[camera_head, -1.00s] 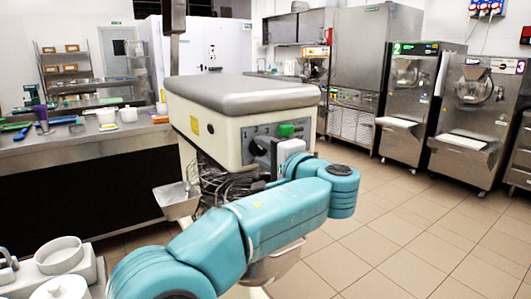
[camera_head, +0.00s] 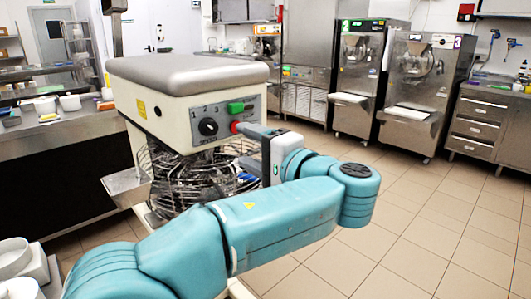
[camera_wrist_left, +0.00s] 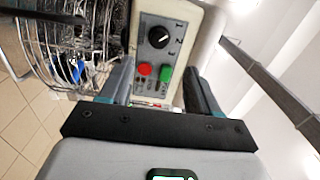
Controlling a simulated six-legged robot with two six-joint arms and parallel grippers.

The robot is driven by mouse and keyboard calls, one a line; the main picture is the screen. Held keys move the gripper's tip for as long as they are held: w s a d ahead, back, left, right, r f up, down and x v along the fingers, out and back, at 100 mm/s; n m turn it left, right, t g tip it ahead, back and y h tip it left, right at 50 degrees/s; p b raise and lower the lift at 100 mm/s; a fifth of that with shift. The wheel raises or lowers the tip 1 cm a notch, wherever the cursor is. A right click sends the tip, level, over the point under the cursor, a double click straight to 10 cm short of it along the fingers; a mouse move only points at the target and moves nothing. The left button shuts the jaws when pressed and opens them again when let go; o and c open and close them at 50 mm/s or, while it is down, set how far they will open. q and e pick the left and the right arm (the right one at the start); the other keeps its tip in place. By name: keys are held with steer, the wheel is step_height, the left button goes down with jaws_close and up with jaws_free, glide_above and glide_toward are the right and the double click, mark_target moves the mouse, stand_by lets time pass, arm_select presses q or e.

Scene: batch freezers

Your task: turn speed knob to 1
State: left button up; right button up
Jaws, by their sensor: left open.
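The speed knob (camera_head: 208,127) is a round black dial on the grey control panel of a cream mixer (camera_head: 180,100). Numerals stand above it in the head view. The knob also shows in the left wrist view (camera_wrist_left: 158,37), where its white mark points up and right. My left gripper (camera_head: 250,131) is open, its fingers reaching toward the panel just right of the knob. In the left wrist view the fingers (camera_wrist_left: 160,76) stand apart on either side of the button area, and the knob lies beyond them, untouched. My right gripper is out of view.
A red button (camera_head: 235,127) and a green button (camera_head: 236,107) sit right of the knob, close to my left gripper. A wire guard (camera_head: 185,180) lies below the panel. A steel counter (camera_head: 60,128) is at left. Tiled floor is free at right.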

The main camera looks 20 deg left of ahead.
arm_select(q)
steer(key=v, duration=0.4)
steer(key=shift+s+d, duration=0.1)
steer(key=shift+d, duration=0.1)
steer(key=shift+f, duration=0.15)
